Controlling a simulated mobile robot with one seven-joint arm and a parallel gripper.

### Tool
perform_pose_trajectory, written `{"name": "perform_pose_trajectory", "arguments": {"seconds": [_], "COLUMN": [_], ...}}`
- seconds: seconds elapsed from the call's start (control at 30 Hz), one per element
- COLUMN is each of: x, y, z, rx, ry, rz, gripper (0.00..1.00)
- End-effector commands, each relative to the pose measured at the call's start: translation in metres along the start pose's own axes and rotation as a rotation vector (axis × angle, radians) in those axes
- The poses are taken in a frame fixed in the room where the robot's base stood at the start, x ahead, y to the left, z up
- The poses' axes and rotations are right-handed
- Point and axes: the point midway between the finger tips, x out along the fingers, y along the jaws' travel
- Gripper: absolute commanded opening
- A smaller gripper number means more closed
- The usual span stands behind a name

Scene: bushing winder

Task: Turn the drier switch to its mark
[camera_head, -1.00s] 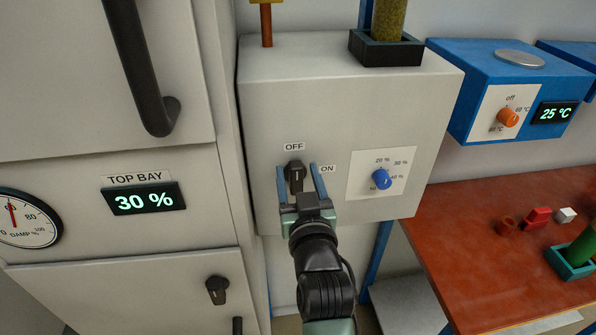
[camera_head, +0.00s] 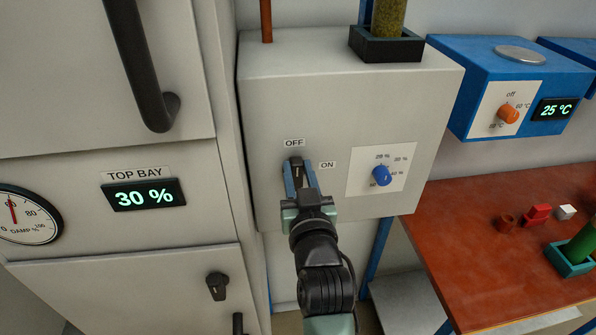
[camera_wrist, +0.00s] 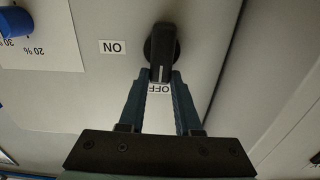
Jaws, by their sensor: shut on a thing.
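The drier switch is a black rotary knob (camera_head: 297,160) on the front of a grey box (camera_head: 330,95). It lies below an OFF label (camera_head: 294,142) and left of an ON label (camera_head: 328,165). In the wrist view the knob (camera_wrist: 161,45) has a white line pointing at the OFF label (camera_wrist: 160,88), which is partly hidden by my fingers. The ON label (camera_wrist: 113,47) is to the left there. My gripper (camera_head: 298,170) is shut on the knob, a blue finger on either side. The wrist view shows the fingertips (camera_wrist: 160,76) at the knob's OFF end.
A blue dial (camera_head: 382,176) with percent marks sits right of the switch. A cabinet (camera_head: 60,85) with a dark handle (camera_head: 150,100) stands close on the left. A blue unit (camera_head: 470,80) hangs over a red-brown table (camera_head: 465,240) at right.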

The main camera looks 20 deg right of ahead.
Motion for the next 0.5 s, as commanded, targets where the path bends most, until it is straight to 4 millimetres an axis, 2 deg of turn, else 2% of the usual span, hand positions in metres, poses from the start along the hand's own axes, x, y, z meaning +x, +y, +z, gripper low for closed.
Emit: {"name": "perform_pose_trajectory", "arguments": {"seconds": [0.27,0.5], "x": [0.0000,0.0000], "y": [0.0029,0.0083], "z": [0.0009,0.0021], "rx": [0.146,0.361], "ry": [-0.001,-0.001], "rz": [-0.002,-0.002], "gripper": [0.00,0.00]}}
